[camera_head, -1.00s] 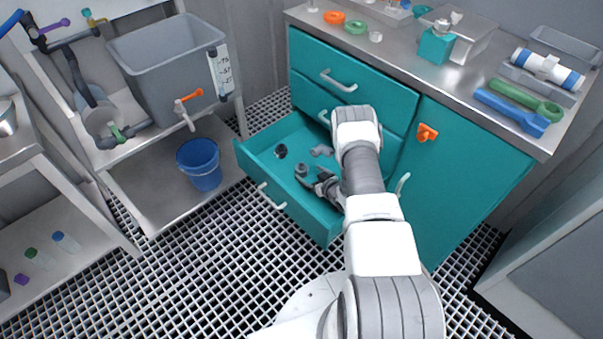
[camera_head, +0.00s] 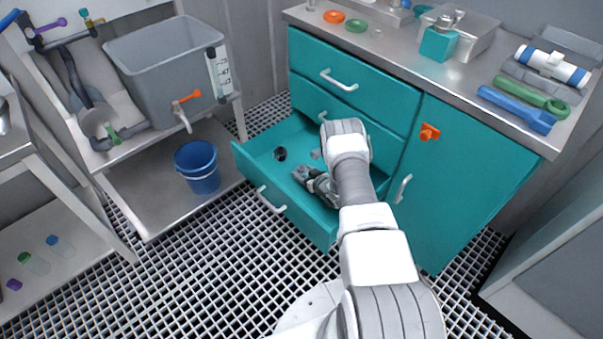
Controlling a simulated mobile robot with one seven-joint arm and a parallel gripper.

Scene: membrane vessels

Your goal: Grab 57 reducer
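The teal bottom drawer (camera_head: 262,177) is pulled open and holds small pipe fittings. A dark round fitting (camera_head: 280,154) lies toward its back left. Part of a grey fitting (camera_head: 316,154) shows beside my arm. My gripper (camera_head: 302,173) is down inside the drawer, where a small grey round fitting was visible earlier. That fitting, possibly the reducer, is now hidden by or merged with the grey fingers. I cannot read any size marking, and I cannot tell whether the fingers are open or shut on it.
The drawer front with its white handle (camera_head: 272,199) stands out over the grated floor. A blue bucket (camera_head: 198,168) stands on the low shelf to the left. The steel counter (camera_head: 405,46) above carries rings, boxes and wrenches. A teal cupboard door (camera_head: 455,170) is at right.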

